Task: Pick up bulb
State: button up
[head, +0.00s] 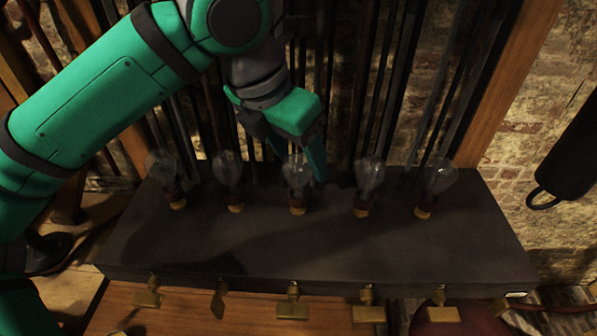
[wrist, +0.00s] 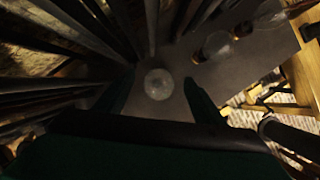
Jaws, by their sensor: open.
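Several clear glass bulbs stand in a row in small red-and-brass sockets on a dark box (head: 330,245). The middle bulb (head: 297,172) is closest to my gripper (head: 297,165), which points down over it with its green fingers apart. In the wrist view the bulb (wrist: 158,84) shows from above, between the two fingertips of my open gripper (wrist: 160,95). I cannot tell whether a finger touches the glass. Other bulbs stand to the left (head: 228,172) and to the right (head: 369,176) of it in the head view.
Dark vertical rods (head: 400,90) rise close behind the row of bulbs. Brass clips (head: 293,303) stick out along the box's front edge. A black hanging object (head: 568,160) is at the right by the brick wall. The box top in front of the bulbs is bare.

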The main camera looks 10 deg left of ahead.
jog(key=shift+w+d+f, duration=0.1)
jog(key=shift+w+f, duration=0.05)
jog(key=shift+f, duration=0.15)
jog(key=c, duration=1.3)
jog(key=shift+o, duration=0.2)
jog(key=shift+r, duration=0.15)
